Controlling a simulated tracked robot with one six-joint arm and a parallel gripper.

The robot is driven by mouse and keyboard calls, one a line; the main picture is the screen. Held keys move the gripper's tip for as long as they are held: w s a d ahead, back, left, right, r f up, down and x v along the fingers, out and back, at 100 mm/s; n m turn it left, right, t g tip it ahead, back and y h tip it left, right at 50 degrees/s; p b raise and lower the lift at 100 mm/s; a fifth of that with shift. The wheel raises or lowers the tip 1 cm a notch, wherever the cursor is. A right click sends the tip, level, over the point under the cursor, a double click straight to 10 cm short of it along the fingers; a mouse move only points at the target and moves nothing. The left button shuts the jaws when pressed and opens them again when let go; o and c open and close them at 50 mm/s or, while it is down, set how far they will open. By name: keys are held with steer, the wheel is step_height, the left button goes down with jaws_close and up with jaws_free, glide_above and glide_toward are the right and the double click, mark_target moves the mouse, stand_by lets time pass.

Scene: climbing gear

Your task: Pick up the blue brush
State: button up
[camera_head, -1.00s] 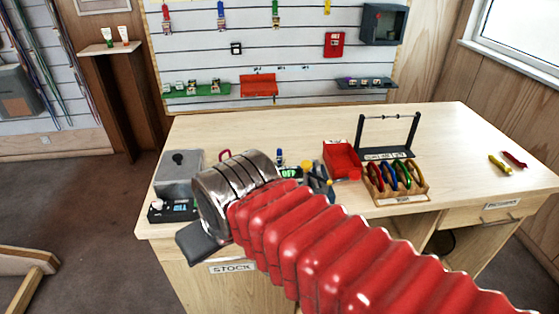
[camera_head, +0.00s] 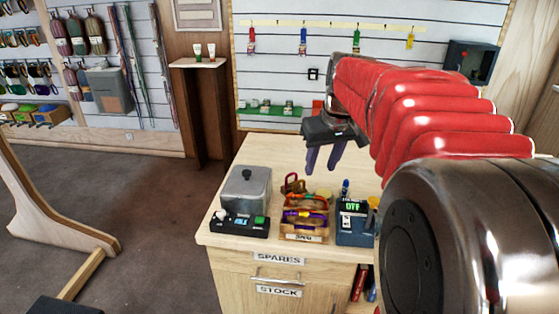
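A small blue item (camera_head: 303,41), possibly the blue brush, hangs on the slatted wall between a red one and a green one. It is too small to make out its bristles. My gripper (camera_head: 321,171) points down over the back of the counter, lower in the picture than the hanging blue item and apart from it. Its two dark purple fingers are spread with a gap between them, and nothing shows between them. Another small blue upright object (camera_head: 345,187) stands on the counter; I cannot tell what it is.
The counter (camera_head: 232,226) holds a grey box (camera_head: 246,188), a wooden rack (camera_head: 305,220) and a dark device with a green display (camera_head: 353,222). A green shelf (camera_head: 268,109) is on the wall behind. My red-sleeved arm covers the counter's right side. Open floor lies left.

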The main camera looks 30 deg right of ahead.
glide_toward(347, 181)
step_height(347, 181, up, 3)
steer(key=shift+s+d+r+m+g, duration=0.1)
steer(key=shift+s+r+m+g, duration=0.1)
steer(key=shift+m+g, duration=0.1)
steer(key=shift+f, duration=0.1)
steer(key=shift+x, duration=4.3)
steer(key=shift+x, duration=2.55)
steer(key=shift+w+a, duration=0.1)
steer(key=shift+a, duration=0.15)
steer(key=shift+c, duration=0.4)
jaws_close()
